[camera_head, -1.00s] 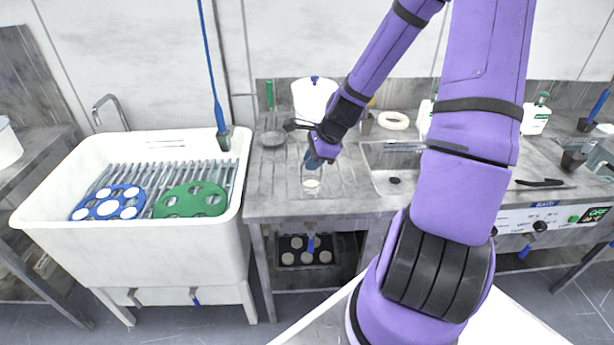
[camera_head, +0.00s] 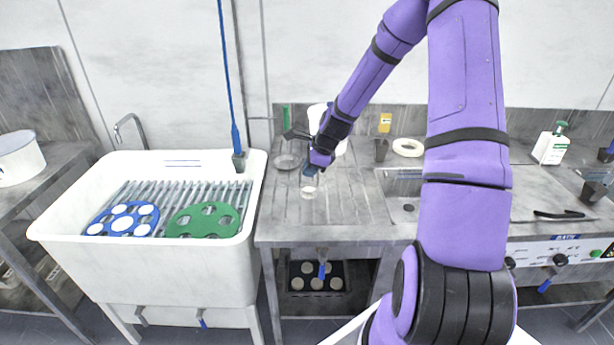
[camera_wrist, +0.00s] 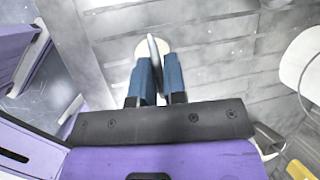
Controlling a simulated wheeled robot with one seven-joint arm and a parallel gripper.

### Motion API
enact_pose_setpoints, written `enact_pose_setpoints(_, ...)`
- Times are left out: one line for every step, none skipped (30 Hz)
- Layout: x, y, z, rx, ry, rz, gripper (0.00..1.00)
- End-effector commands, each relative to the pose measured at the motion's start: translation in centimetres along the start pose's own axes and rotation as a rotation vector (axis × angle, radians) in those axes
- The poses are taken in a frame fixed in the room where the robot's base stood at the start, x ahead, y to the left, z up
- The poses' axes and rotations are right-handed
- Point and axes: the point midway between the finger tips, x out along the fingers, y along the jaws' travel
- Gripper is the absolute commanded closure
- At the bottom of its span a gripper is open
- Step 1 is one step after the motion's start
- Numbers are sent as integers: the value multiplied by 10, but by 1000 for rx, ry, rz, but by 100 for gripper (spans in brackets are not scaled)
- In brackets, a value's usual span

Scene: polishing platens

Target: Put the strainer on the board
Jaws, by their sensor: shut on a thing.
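My gripper (camera_head: 309,172) is over the ribbed drainboard (camera_head: 350,200), pointing down. In the wrist view its two blue fingers (camera_wrist: 154,78) are shut on a thin grey upright piece, seen edge-on. A pale round disc (camera_wrist: 141,46) shows behind that piece, partly hidden by it and the fingers. The disc and grey piece look like the strainer (camera_head: 309,192), which in the head view shows as a small pale disc just below the fingertips. I cannot tell whether it touches the board.
A grey round dish (camera_head: 287,161) lies behind and left of my gripper. A white tub (camera_head: 318,115) stands behind it. At left a white trough (camera_head: 150,262) holds blue and green platens. The drainboard's front is clear.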

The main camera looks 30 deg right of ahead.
Motion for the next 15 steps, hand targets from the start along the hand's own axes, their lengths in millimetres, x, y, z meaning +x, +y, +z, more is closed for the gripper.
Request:
enact_pose_setpoints(3, -6, 3, -2, -1, -1, 100)
enact_pose_setpoints(5, -9, 4, -2, -1, -1, 100)
enact_pose_setpoints(6, -12, 5, -2, -1, 0, 100)
enact_pose_setpoints(7, -14, 6, -1, -1, 0, 100)
enact_pose_setpoints(8, -15, 6, 0, -1, 1, 100)
enact_pose_setpoints(8, -16, 6, 0, 0, 1, 100)
enact_pose_setpoints(9, -16, 6, 0, 0, 1, 100)
enact_pose_setpoints(10, -16, 5, 1, 0, 1, 100)
enact_pose_setpoints(13, -15, 4, 0, 0, 1, 100)
enact_pose_setpoints(16, -14, 3, 0, 0, 1, 100)
enact_pose_setpoints(19, -14, 1, 0, 0, 2, 100)
enact_pose_setpoints(24, -12, 0, 1, -1, 3, 100)
enact_pose_setpoints(27, -11, -2, 1, -1, 3, 100)
enact_pose_setpoints(31, -11, -3, 1, 0, 3, 100)
enact_pose_setpoints(35, -10, -5, 1, -1, 3, 100)
